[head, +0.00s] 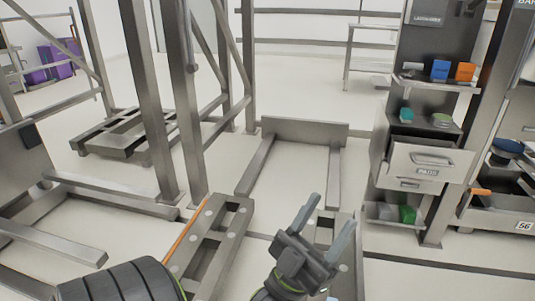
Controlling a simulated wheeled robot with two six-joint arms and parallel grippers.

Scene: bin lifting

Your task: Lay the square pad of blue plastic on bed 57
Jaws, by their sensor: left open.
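My left gripper (331,210) is open and empty, held above the floor near the bottom middle of the head view. My right gripper is not in view. No square pad of blue plastic can be clearly made out. A drawer (427,160) with a label that seems to read PADS is in the grey cabinet at the right, apart from my gripper. I cannot tell what is inside it. No bed marked 57 is in view; a plate (523,225) reading 56 is on the rack at the right edge.
A blue box (440,70) and an orange box (465,72) stand on the cabinet's upper shelf. Green items (408,214) lie in its lower bin. Grey metal frames (150,90) and floor rails (257,163) fill the left and middle. Pale floor (300,170) is open between the rails.

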